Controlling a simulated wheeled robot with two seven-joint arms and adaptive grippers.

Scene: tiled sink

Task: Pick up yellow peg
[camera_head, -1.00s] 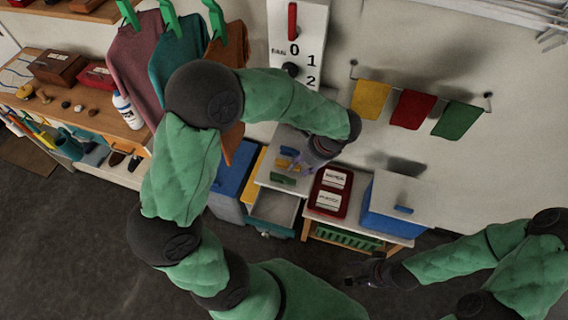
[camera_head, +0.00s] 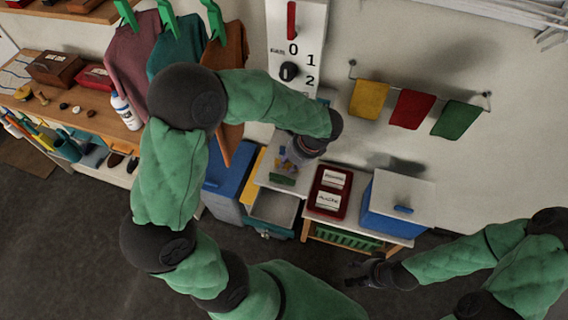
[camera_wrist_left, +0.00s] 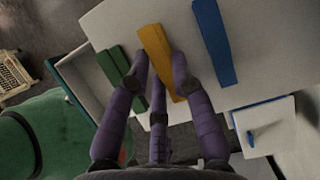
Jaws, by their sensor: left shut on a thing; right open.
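The yellow peg (camera_wrist_left: 153,40) lies on a pale surface in the left wrist view, between the green peg (camera_wrist_left: 114,66) and the blue peg (camera_wrist_left: 213,42). My left gripper (camera_wrist_left: 160,78) has its purple fingers closed around the near end of the yellow peg. I cannot tell whether the peg is raised off the surface. In the head view the left gripper (camera_head: 291,160) is over the small white stand, and its fingers and wrist largely hide the yellow peg. The green peg shows there (camera_head: 282,179). My right gripper (camera_head: 356,279) is open, empty and low over the floor, away from the pegs.
A grey open bin (camera_head: 273,208) is at the front of the stand. A red tray with white labelled items (camera_head: 328,192) and a blue box with a white lid (camera_head: 398,205) stand to the right. A blue bin (camera_head: 228,180) is to the left. Hanging clothes are behind.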

